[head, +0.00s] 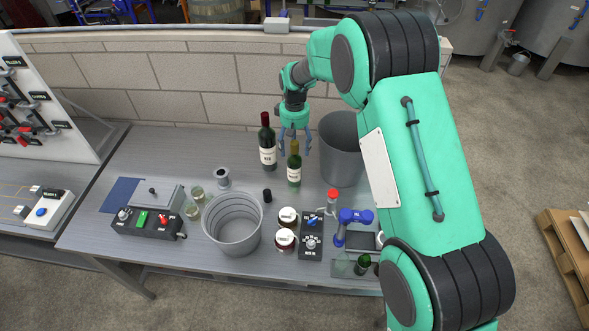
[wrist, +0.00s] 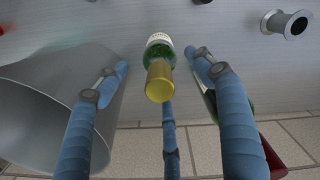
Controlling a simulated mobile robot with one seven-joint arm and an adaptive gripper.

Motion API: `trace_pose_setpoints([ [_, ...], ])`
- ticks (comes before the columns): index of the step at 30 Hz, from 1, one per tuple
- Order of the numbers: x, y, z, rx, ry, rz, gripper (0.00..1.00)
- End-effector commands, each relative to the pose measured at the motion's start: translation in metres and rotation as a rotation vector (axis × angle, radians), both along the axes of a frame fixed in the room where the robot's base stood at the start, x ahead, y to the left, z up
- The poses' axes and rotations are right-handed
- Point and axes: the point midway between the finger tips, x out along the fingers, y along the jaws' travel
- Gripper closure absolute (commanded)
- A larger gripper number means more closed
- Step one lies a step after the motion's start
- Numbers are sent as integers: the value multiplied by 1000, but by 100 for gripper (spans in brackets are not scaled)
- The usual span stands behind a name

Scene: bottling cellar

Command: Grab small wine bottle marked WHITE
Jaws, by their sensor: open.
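A green wine bottle with a yellow cap (head: 294,172) stands upright on the bench; its pale label is too small to read surely. A taller dark bottle with a red cap (head: 267,150) and a white label stands just left of it. My gripper (head: 295,143) is open above the bench, fingers pointing down around the green bottle's upper part. In the wrist view the green bottle (wrist: 158,50) lies between the spread blue fingers, its yellow cap toward the camera. The dark bottle is mostly hidden behind the right finger there.
A grey bin (head: 342,160) stands close right of the bottles. A metal bucket (head: 233,238), jars (head: 287,218), a black control box (head: 311,245) and a flanged spool (head: 222,177) stand nearer or left. A block wall (head: 200,85) runs behind the bench.

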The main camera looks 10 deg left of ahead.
Motion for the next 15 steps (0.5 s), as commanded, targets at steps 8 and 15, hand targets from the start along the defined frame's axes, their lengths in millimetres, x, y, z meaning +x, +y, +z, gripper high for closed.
trace_pose_setpoints([
  [8,0,0,-26,0,0,0,32],
  [15,0,0,-28,1,-1,0,32],
])
